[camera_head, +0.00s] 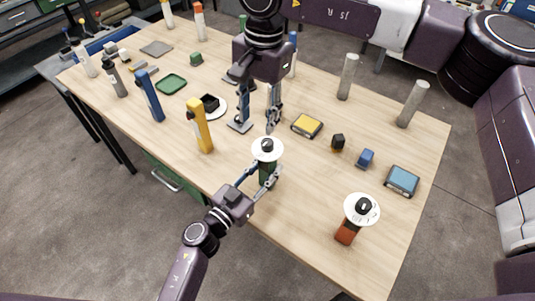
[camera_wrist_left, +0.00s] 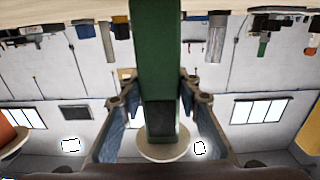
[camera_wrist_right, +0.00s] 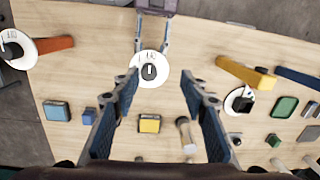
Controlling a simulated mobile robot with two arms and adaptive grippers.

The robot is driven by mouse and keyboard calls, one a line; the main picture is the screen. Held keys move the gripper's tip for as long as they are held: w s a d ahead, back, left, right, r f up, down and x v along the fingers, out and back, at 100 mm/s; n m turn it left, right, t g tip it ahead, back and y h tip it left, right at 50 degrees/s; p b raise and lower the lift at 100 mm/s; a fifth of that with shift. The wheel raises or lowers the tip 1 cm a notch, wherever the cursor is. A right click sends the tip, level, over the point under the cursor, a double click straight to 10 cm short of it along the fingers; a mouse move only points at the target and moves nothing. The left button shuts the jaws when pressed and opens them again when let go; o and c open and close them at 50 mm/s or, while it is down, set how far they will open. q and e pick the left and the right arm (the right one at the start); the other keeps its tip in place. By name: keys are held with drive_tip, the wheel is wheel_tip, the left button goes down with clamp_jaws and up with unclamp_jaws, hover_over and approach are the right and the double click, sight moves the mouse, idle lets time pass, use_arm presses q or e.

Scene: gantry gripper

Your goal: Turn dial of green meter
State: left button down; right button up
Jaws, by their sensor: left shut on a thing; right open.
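The green meter (camera_head: 265,181) stands upright near the front edge of the table, with a white round dial (camera_head: 267,149) and black knob on top. My left gripper (camera_head: 265,170) is shut on its green body from the front. In the left wrist view the green body (camera_wrist_left: 160,50) runs between both fingers, with the dial disc at the lower end. My right gripper (camera_head: 256,123) is open, pointing down, just behind the dial. In the right wrist view the dial (camera_wrist_right: 149,71) appears between its spread fingers, closer to the left one. Nothing is in the right gripper.
An orange meter with a white dial (camera_head: 361,210) stands to the right. A yellow upright block (camera_head: 199,126) and a white-disc meter (camera_head: 212,106) are to the left. A yellow box (camera_head: 307,125), small cubes and a blue box (camera_head: 402,181) lie on the right side.

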drive_tip(key=s+a+f+m+g+y, duration=0.1)
drive_tip(key=s+a+f+m+y, duration=0.35)
drive_tip(key=a+f, duration=0.45)
drive_tip(key=s+a+r+m+t+y, duration=0.15)
drive_tip(key=s+a+m+y, duration=0.25)
drive_tip(key=a+m+y, duration=0.4)
drive_tip(key=s+a+r+m+t+y, duration=0.1)
drive_tip(key=s+a+r+m+y, duration=0.35)
drive_tip(key=m, duration=0.65)
drive_tip(key=w+d+m+t, duration=0.25)
drive_tip(key=m+t, duration=0.55)
drive_tip(key=m, duration=0.5)
drive_tip(key=m+t+h, duration=0.9)
drive_tip(key=m+h, duration=0.6)
drive_tip(key=m, duration=1.3)
approach(268, 148)
drive_tip(key=shift+n+g, duration=0.25)
drive_tip(key=w, duration=0.4)
drive_tip(key=w+a, duration=0.1)
drive_tip(key=w, duration=0.6)
drive_tip(key=shift+w+a+r, duration=0.25)
drive_tip(key=shift+w+a, duration=0.05)
drive_tip(key=shift+a, duration=0.05)
